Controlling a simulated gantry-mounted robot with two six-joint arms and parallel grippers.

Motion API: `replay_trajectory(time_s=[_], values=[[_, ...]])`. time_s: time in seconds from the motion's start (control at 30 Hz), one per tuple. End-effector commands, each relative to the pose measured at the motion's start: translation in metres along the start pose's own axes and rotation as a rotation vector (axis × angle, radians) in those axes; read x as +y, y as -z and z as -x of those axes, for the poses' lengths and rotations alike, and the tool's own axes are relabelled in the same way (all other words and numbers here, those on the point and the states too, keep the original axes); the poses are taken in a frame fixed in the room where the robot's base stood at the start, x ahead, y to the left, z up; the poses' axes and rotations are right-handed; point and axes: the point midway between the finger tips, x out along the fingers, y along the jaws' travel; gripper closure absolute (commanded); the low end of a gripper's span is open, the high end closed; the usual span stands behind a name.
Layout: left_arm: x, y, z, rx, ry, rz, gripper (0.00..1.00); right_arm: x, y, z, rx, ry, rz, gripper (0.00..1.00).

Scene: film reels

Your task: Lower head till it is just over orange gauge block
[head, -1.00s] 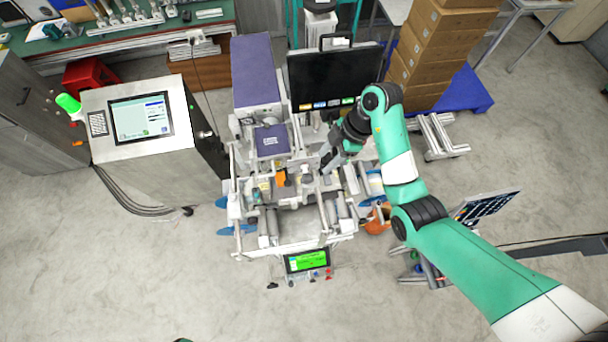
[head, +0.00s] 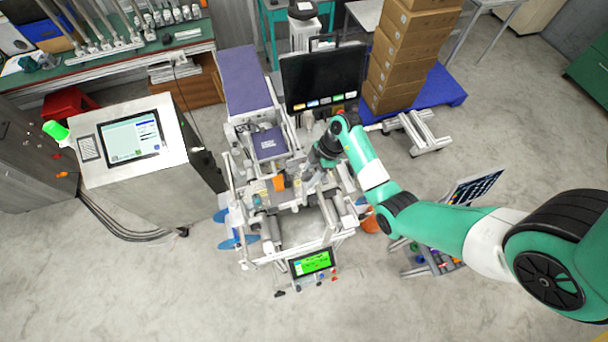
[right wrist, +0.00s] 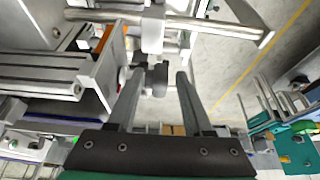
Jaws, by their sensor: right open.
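The orange gauge block (head: 279,183) shows as a small orange patch in the middle of the machine in the head view. In the right wrist view an orange strip (right wrist: 104,38), possibly the same block, lies beside a grey ribbed metal part. My right gripper (head: 305,175) is over the machine, just right of the orange block. In the right wrist view its two fingers (right wrist: 156,80) are apart, with a dark knob (right wrist: 157,76) between or just beyond their tips; contact cannot be told. Which part is the head is unclear. My left gripper is out of view.
The machine (head: 290,238) has rails and rollers around the block. A black monitor (head: 322,78) stands behind it and a small green-lit screen (head: 312,262) in front. A control cabinet (head: 135,140) is at left, stacked cartons (head: 410,55) at back right. The front floor is clear.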

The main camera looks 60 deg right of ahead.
Motion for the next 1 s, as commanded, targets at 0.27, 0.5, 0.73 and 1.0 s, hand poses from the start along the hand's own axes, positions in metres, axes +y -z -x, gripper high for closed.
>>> replay_trajectory(time_s=[0.27,0.5,0.73,1.0], values=[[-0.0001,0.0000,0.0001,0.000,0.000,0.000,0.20,-0.0001,0.0001,0.0000,0.000,0.001,0.001,0.65],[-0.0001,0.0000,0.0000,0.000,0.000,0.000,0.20,-0.0012,0.0004,-0.0002,0.000,0.005,0.001,1.00],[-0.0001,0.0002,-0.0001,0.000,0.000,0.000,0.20,-0.0025,0.0027,-0.0006,-0.055,0.012,0.007,1.00],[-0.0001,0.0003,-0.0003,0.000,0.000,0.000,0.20,-0.0030,0.0028,-0.0003,-0.114,0.013,0.003,1.00]])
